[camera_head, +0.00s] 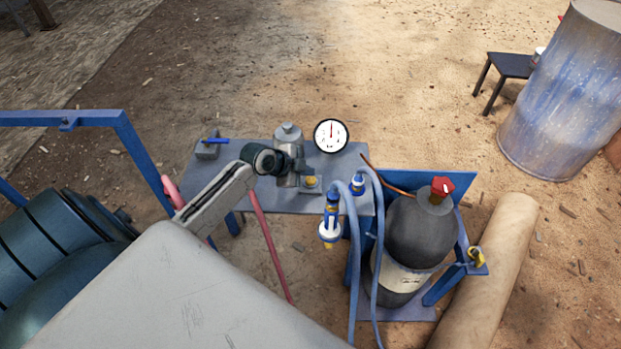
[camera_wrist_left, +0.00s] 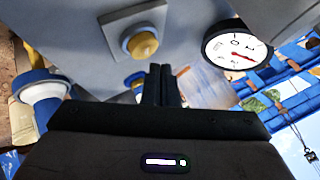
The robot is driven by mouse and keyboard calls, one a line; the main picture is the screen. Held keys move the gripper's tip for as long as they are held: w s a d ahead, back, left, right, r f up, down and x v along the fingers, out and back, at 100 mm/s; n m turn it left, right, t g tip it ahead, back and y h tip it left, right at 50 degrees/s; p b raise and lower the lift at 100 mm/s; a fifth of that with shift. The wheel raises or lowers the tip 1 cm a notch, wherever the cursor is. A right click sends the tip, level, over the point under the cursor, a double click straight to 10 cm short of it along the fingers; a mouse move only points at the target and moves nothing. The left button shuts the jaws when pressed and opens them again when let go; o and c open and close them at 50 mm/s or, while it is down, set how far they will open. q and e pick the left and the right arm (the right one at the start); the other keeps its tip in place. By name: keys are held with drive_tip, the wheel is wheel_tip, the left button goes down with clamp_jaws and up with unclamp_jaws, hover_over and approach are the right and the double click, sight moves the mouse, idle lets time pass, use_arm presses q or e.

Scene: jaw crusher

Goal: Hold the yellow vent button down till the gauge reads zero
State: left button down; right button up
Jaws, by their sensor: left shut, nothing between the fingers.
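The yellow vent button (camera_head: 311,181) sits in a grey square plate on the small grey table; it also shows in the left wrist view (camera_wrist_left: 143,44). The round white gauge (camera_head: 330,135) stands just behind it. Its red needle points straight up in the head view; the gauge also shows in the left wrist view (camera_wrist_left: 235,47), where I cannot read the value surely. My left gripper (camera_head: 301,165) is over the table near the button. Its dark fingers (camera_wrist_left: 160,84) are shut and empty, and appear beside the button, not on it. My right gripper is not in view.
A silver canister (camera_head: 288,134) stands close beside my left gripper. Blue-and-white hose fittings (camera_head: 330,222) hang at the table's front right. A dark gas cylinder (camera_head: 416,240) with a red knob stands in a blue frame. A blue-handled valve (camera_head: 208,148) is at the left.

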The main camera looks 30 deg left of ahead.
sight(307, 180)
use_arm(q)
drive_tip(key=shift+f, duration=0.15)
idle(0.6)
drive_tip(key=shift+f+b, duration=0.3)
drive_tip(key=shift+f+b, duration=0.4)
drive_tip(key=shift+f, duration=0.15)
idle(1.6)
idle(2.0)
drive_tip(key=shift+r+p, duration=0.75)
drive_tip(key=shift+r, duration=0.25)
wheel_tip(307, 180, up, 5)
drive_tip(key=p, duration=0.4)
